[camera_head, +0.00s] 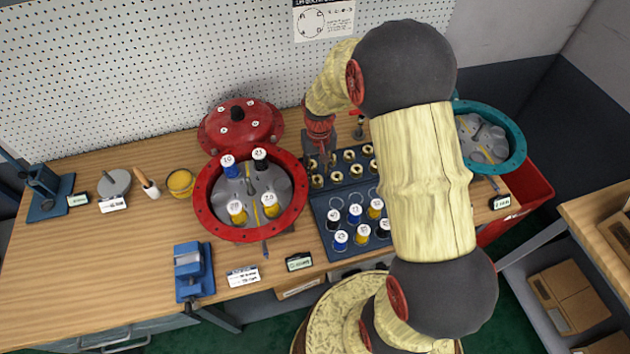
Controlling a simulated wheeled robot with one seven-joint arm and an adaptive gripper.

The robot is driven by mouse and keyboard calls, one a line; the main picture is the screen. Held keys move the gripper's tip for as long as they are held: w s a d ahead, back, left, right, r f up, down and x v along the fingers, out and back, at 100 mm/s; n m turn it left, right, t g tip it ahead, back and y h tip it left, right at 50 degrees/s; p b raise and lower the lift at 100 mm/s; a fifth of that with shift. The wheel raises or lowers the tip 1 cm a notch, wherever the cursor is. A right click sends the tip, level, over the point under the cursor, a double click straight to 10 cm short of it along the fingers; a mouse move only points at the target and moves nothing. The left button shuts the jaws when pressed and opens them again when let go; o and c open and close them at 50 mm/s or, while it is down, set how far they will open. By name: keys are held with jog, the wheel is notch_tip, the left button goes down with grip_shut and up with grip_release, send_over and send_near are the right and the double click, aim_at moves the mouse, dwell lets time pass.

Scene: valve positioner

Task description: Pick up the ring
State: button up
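Several brass-coloured rings (337,177) sit in rows in the upper part of a dark tray (318,215). Which ring the task means I cannot tell. My gripper (322,163) points down at the upper left corner of the tray, close to the left-hand rings. It is small and dark in this view, and I cannot tell whether it is open, shut or touching a ring. My arm crosses the right side of the picture and hides part of the tray and the table behind it.
Several capped cylinders (355,213) stand in the tray's lower part. Left of my gripper is a red housing (205,210) holding more cylinders, with a red lid (240,124) behind. A teal housing (513,140) is at right. The table's left part (90,250) has free room.

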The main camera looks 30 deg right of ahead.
aim_at(317, 177)
jog(key=f, duration=0.3)
jog(key=w+f+b, duration=0.1)
jog(key=f, duration=0.1)
jog(key=shift+f+b, duration=0.3)
jog(key=shift+f, duration=0.1)
jog(key=shift+c, duration=1.4)
grip_shut()
jog(key=shift+r, duration=0.1)
